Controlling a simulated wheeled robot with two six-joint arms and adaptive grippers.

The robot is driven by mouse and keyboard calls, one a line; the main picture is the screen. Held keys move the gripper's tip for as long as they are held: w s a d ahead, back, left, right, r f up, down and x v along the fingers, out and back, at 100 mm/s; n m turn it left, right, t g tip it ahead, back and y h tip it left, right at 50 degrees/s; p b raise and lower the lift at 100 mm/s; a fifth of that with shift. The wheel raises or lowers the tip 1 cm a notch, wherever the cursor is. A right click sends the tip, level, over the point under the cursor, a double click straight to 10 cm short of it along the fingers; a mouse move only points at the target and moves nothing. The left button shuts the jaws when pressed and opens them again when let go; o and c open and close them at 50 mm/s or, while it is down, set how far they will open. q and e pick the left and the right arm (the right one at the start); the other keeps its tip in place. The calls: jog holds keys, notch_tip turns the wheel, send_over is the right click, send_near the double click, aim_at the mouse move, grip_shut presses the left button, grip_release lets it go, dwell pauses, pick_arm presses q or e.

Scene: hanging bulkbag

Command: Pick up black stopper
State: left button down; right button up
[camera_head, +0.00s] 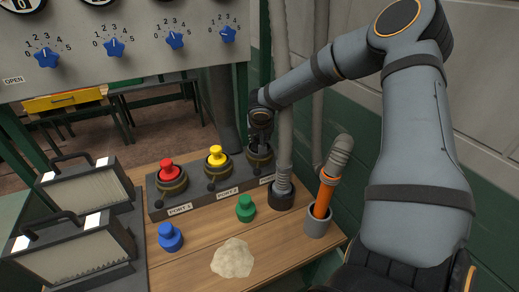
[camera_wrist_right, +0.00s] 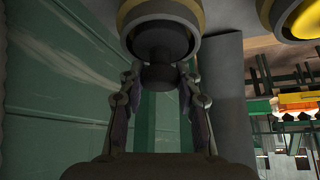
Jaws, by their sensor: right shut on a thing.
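The black stopper (camera_head: 259,150) is at the rightmost port of the dark port block (camera_head: 200,205). In the right wrist view the stopper (camera_wrist_right: 158,75) shows as a dark knob below the port's brass-coloured ring (camera_wrist_right: 158,12). My right gripper (camera_head: 261,138) comes down on it from above. In the wrist view its two fingers (camera_wrist_right: 158,82) are on either side of the knob, shut on it. The stopper looks to be still at the port's mouth; how deep it sits is hidden. My left gripper is not in view.
A red stopper (camera_head: 169,171) and a yellow stopper (camera_head: 216,156) sit in the other ports. Blue (camera_head: 170,237) and green (camera_head: 245,209) stoppers stand on the wooden table, near a pale powder pile (camera_head: 233,259). Grey hose (camera_head: 282,110) and an orange-tubed holder (camera_head: 318,227) stand close right.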

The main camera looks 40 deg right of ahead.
grip_shut()
jog(key=shift+r, duration=0.1)
